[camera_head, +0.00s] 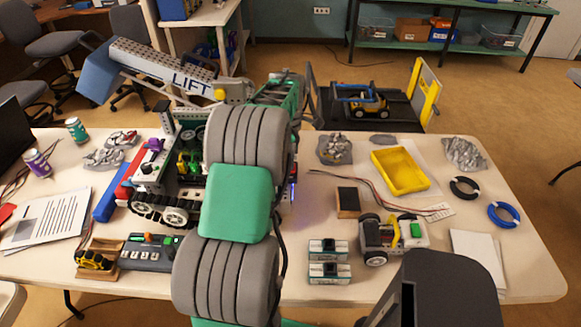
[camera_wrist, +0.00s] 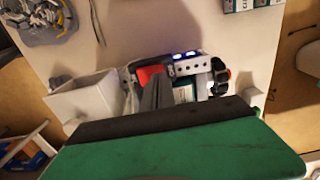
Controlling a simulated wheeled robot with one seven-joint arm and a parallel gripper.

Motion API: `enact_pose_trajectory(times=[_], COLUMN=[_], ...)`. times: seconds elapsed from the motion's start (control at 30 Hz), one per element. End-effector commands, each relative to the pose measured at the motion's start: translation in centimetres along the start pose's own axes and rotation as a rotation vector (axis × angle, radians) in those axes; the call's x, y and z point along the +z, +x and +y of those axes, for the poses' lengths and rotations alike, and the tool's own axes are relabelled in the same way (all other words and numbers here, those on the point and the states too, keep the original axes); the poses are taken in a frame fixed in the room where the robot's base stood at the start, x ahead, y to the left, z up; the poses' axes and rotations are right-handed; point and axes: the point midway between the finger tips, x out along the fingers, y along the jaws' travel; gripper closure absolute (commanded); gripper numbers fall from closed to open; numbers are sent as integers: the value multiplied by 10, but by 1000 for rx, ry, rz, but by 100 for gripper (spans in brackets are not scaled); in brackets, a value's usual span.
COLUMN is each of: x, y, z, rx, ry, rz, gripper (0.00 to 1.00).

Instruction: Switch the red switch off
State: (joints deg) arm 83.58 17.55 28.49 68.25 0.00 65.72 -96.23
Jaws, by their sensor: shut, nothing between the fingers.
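In the wrist view, the red switch (camera_wrist: 147,74) shows as a red patch on the left part of a small grey-white unit (camera_wrist: 196,66). Blue-white lights glow on the top of the unit. My gripper (camera_wrist: 158,84) is shut and empty, its grey fingers pointing at the unit just right of the red patch. The fingers cover part of the unit, and I cannot tell whether they touch the switch. The switch's tilt is not clear. In the head view, my arm hides the switch and the gripper; only a faint purple glow shows beside the arm.
A white open box (camera_wrist: 84,98) stands left of the unit in the wrist view. In the head view, a tracked robot with a LIFT arm (camera_head: 170,70) stands left of my arm. A yellow tray (camera_head: 400,171) and a small wheeled robot (camera_head: 391,237) are to the right.

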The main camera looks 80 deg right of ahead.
Motion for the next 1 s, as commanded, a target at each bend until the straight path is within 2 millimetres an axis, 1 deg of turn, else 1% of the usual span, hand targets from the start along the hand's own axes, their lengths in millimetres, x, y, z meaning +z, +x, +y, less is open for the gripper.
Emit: enact_pose_trajectory(times=[0.8,0.9,1.0], x=[0,0,0], y=[13,10,2], z=[0,0,0], rx=[0,0,1], ry=[0,0,0], rz=[0,0,0], gripper=[100,100,100])
